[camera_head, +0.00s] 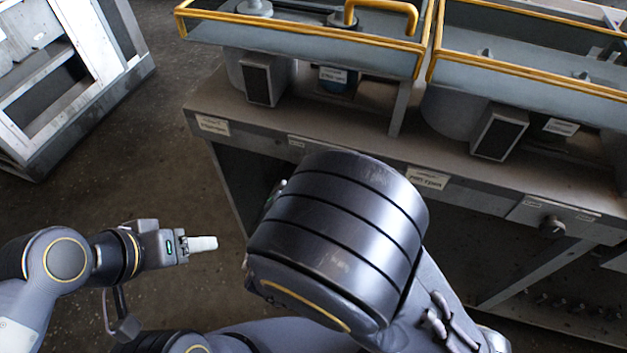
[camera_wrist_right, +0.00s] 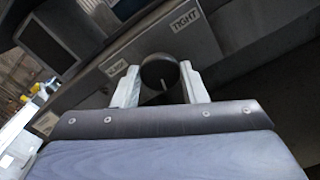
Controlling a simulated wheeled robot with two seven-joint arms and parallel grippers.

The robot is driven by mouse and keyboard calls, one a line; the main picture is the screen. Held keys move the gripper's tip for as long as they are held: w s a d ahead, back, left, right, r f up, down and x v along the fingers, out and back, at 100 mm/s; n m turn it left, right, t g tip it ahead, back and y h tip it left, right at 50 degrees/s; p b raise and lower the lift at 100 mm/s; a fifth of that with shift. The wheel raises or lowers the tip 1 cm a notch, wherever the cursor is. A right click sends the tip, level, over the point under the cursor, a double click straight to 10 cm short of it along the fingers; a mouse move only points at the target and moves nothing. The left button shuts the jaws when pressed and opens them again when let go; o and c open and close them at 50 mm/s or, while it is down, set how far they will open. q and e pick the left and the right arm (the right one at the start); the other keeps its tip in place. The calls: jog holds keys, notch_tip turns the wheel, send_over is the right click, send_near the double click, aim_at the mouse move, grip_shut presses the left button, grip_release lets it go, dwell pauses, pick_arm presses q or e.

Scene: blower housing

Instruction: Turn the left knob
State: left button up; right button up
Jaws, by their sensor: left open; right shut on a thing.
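In the right wrist view, a round black knob (camera_wrist_right: 158,68) with a pale pointer line sits between the two light fingers of my right gripper (camera_wrist_right: 160,80). The gripper is shut on this knob, one finger on each side. The pointer line points down toward the gripper body. A label beside the knob reads "TIGHT"; a smaller label on the other side is hard to read. In the head view my right arm hides this knob and the right gripper. My left gripper (camera_head: 203,244) is open and empty at the left, away from the bench.
A grey bench (camera_head: 225,98) carries two blower housings with yellow-railed tops (camera_head: 300,30). Another black knob (camera_head: 552,228) sits on the bench front at the right. A white metal frame (camera_head: 75,90) stands at the upper left. Bare floor (camera_head: 130,170) lies around my left gripper.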

jog(key=shift+m, duration=0.3)
jog(key=o, duration=1)
jog(key=shift+c, duration=0.2)
jog(key=v, duration=0.8)
